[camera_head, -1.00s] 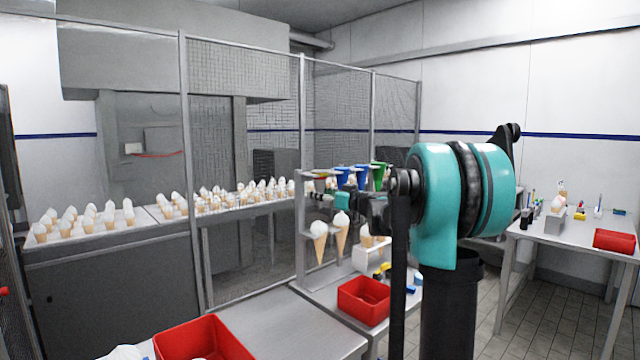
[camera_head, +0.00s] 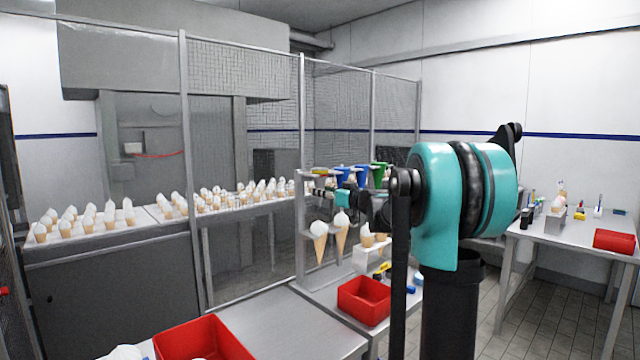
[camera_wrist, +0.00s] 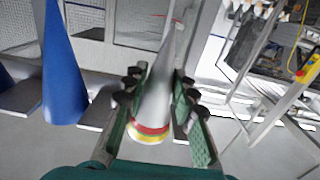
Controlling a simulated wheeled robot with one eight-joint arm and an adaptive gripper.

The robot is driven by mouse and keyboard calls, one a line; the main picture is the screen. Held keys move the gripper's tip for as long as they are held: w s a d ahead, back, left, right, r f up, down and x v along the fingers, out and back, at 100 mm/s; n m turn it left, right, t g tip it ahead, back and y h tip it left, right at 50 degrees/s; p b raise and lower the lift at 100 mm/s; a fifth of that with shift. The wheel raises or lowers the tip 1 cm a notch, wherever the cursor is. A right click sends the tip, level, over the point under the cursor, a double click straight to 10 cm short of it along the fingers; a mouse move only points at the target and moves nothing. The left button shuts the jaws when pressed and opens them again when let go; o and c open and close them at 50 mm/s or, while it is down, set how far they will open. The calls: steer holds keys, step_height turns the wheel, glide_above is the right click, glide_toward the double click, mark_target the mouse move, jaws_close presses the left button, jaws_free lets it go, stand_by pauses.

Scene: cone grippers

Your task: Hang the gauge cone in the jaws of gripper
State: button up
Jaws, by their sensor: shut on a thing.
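In the wrist view a grey cone (camera_wrist: 157,100) with red and yellow bands at its wide end lies between the fingers of my gripper (camera_wrist: 157,82). My gripper is shut on it; its narrow end points away from the camera. In the head view my arm reaches to the rack (camera_head: 302,225), and the held cone cannot be made out clearly there. Two ice-cream cones hang at the rack, one on the left (camera_head: 320,244) and one on the right (camera_head: 341,236). I cannot tell which rack jaws are empty.
Blue cones (camera_head: 363,175) and a green cone (camera_head: 379,174) stand at the rack's top; a blue cone (camera_wrist: 63,70) is left of my gripper in the wrist view. Red bins (camera_head: 364,299) (camera_head: 203,341) stand on the near tables. A mesh fence (camera_head: 243,110) stands behind.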

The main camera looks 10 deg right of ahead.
steer(key=shift+s, duration=0.1)
stand_by(0.3)
steer(key=v, duration=0.8)
stand_by(1.1)
steer(key=shift+s+d, duration=0.1)
steer(key=shift+d, duration=0.05)
